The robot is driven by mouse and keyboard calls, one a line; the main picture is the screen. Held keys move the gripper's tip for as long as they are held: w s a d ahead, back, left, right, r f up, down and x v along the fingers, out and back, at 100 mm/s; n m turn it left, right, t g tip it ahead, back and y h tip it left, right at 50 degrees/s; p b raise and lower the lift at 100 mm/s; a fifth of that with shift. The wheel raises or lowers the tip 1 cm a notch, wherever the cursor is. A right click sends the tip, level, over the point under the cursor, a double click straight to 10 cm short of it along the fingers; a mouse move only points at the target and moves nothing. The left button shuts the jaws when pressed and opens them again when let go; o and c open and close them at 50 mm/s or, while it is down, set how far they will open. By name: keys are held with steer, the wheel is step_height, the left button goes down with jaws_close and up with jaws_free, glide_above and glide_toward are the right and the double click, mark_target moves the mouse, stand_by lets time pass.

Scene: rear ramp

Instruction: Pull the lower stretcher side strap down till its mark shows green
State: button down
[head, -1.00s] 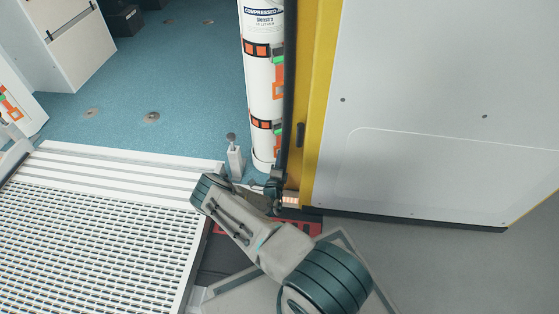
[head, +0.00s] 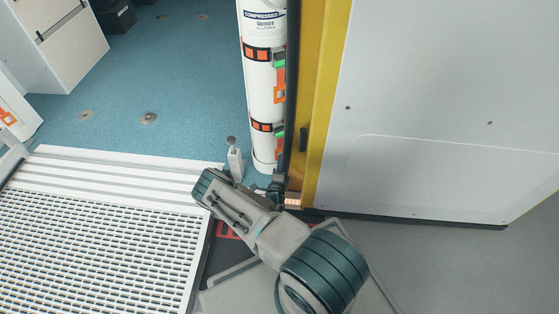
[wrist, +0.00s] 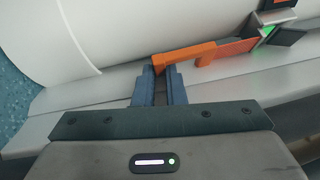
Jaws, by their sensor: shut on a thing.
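A white gas cylinder (head: 263,95) stands upright just inside the doorway, with an orange and black upper strap (head: 262,54) and a lower strap (head: 263,126) around it. In the wrist view, the orange pull piece (wrist: 205,54) runs from the buckle (wrist: 275,16) to my gripper (wrist: 159,80). My gripper is shut on its end. A green mark (wrist: 267,34) shows at that buckle. In the head view, my gripper (head: 278,182) is low beside the cylinder's base, its fingertips hard to make out.
The yellow door frame (head: 315,100) and white door panel (head: 440,110) stand close on the right. A small grey lever (head: 235,160) rises left of the cylinder. The slotted ramp (head: 95,240) lies at the left. The blue floor (head: 160,90) behind is mostly clear.

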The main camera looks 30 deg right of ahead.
steer(key=c, duration=1.5)
jaws_free()
steer(key=shift+d+f, duration=0.1)
steer(key=shift+d, duration=0.05)
steer(key=shift+a, duration=0.2)
steer(key=p+v, duration=0.4)
steer(key=v, duration=0.9)
steer(key=shift+s+a+f+p, duration=0.1)
steer(key=shift+s+a+p, duration=0.05)
steer(key=shift+s+p, duration=0.25)
